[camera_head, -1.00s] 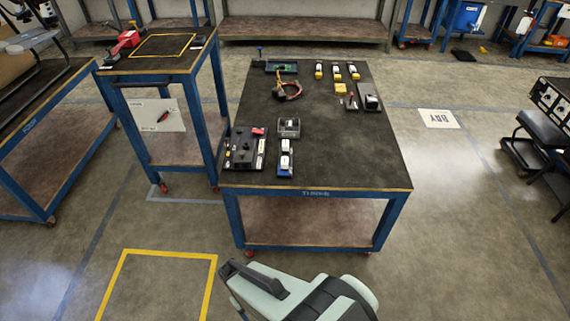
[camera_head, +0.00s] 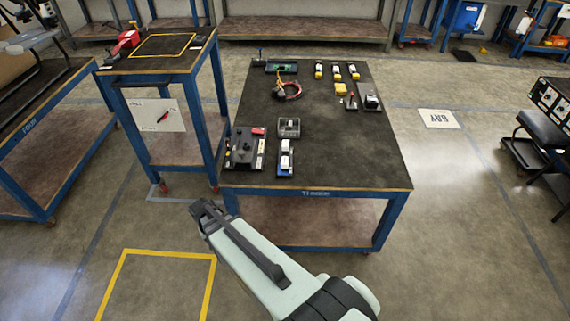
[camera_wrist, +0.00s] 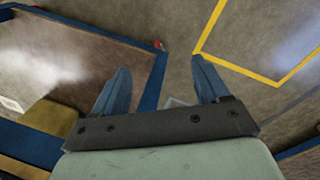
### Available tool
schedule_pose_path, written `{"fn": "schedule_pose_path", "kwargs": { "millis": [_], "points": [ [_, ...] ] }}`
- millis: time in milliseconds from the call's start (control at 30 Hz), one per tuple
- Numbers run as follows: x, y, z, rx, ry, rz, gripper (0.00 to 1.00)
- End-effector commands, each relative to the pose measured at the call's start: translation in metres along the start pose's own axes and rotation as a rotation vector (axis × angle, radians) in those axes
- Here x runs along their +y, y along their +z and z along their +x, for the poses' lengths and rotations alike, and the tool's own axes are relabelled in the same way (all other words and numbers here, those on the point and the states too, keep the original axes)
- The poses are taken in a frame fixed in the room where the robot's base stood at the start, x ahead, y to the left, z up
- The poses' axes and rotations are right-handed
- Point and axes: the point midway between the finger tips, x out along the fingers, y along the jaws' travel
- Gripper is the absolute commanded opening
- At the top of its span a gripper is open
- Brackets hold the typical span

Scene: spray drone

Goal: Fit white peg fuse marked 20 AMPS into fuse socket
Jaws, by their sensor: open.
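Small white pieces (camera_head: 286,145) sit on a blue holder (camera_head: 284,171) near the front left of the dark table; the marking 20 AMPS is too small to read, so I cannot tell which is the fuse. A grey box (camera_head: 289,134) with a white piece inside stands just behind. A dark board (camera_head: 240,160) with knobs and small parts lies to the left; I cannot make out the fuse socket. My gripper (camera_head: 204,211) is in front of the table's front left corner, apart from everything. In the wrist view my gripper (camera_wrist: 161,86) is open and empty, above the floor.
The black-topped table (camera_head: 340,150) has blue legs and a clear front right half. White-and-yellow blocks (camera_head: 336,72), cables (camera_head: 289,92) and small devices (camera_head: 371,101) stand farther back. A taller blue-legged stand (camera_head: 160,60) is close on the left.

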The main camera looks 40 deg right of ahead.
Motion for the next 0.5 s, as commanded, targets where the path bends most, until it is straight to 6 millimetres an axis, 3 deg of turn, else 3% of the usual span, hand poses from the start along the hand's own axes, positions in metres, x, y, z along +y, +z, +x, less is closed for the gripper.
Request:
{"fn": "schedule_pose_path", "kwargs": {
  "millis": [33,267,500],
  "points": [
    [0.001,-0.015,-0.01,0.026,-0.001,0.016,0.74],
    [0.016,-0.069,-0.053,0.12,-0.002,0.095,0.74],
    [0.056,-0.116,-0.098,0.17,-0.007,0.19,0.74]
  ]
}}
